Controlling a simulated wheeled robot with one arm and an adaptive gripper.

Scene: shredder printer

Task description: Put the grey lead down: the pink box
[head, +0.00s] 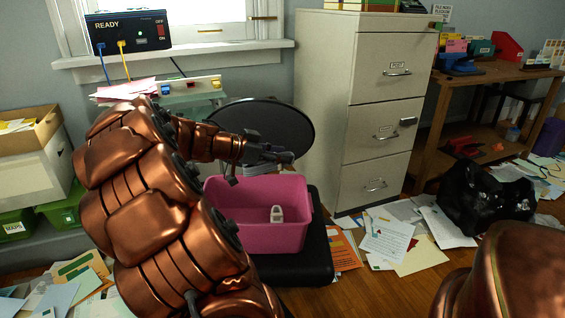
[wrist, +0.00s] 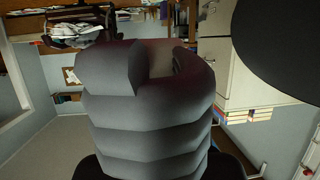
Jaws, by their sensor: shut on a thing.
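The pink box (head: 245,231) stands open on a black base, low in the middle of the head view. My gripper (head: 283,156) is above its back rim, in front of a dark round disc. In the wrist view a large grey ridged piece (wrist: 145,115), seemingly the grey lead's end, fills the middle. It is held close to the camera, between dark finger parts at the bottom edge. My gripper is shut on it. The rest of the lead cannot be made out. A small white piece (head: 277,214) shows at the pink box's front; I cannot tell what it is.
The dark disc (head: 290,122) stands close behind my gripper. A filing cabinet (head: 340,100) rises to the right. A black box marked READY (head: 130,33) with blue and yellow leads sits on the sill. Papers (head: 390,238) and a black bag (head: 485,200) cover the right floor.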

